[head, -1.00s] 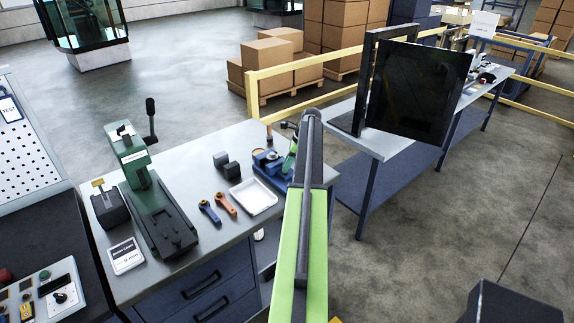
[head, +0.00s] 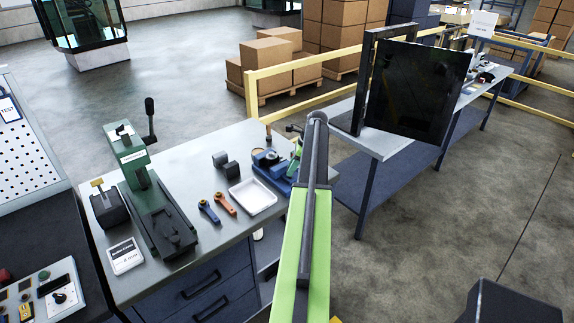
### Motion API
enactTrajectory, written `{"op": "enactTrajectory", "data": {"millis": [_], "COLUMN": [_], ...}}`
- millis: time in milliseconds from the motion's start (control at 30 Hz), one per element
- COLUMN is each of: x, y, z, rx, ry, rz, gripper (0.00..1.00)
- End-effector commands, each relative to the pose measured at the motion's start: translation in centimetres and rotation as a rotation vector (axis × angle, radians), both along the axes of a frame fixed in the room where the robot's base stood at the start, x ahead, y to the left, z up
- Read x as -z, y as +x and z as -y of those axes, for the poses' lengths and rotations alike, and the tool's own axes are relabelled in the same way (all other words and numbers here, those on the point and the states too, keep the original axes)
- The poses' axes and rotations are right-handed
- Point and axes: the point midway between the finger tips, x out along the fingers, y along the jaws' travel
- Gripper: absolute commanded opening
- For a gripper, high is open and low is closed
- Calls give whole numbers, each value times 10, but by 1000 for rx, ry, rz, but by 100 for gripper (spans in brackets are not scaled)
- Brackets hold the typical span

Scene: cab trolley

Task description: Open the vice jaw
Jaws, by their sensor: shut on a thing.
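A small blue vice (head: 268,160) sits at the right end of the grey workbench, with bare metal at its jaws. My green and black arm rises from the bottom of the view and bends down beside the vice. My gripper (head: 294,166) is at the right side of the vice, mostly hidden behind my own arm. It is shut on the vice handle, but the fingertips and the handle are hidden. How wide the jaw stands is too small to tell.
On the bench (head: 190,165) are a white tray (head: 252,197), orange and blue levers (head: 225,204), dark blocks (head: 225,164) and a green press (head: 148,195). Another table with a dark panel (head: 418,90) stands at the right.

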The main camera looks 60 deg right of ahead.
Motion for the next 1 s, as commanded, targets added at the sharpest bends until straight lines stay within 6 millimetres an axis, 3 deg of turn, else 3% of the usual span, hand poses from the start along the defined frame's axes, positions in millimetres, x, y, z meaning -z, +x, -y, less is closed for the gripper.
{"op": "enactTrajectory", "data": {"millis": [100,367,400,533,833,1000], "x": [0,0,0,0,-1,-14], "y": [-18,-17,-17,-17,-16,-20], "z": [-6,-4,-4,-4,-6,-4], "rx": [3,2,2,2,-1,0], "ry": [-2,-3,-3,-2,-1,-1], "rz": [-2,-2,-2,-1,-2,-2], "gripper": [0,0,34,50,50,50]}}
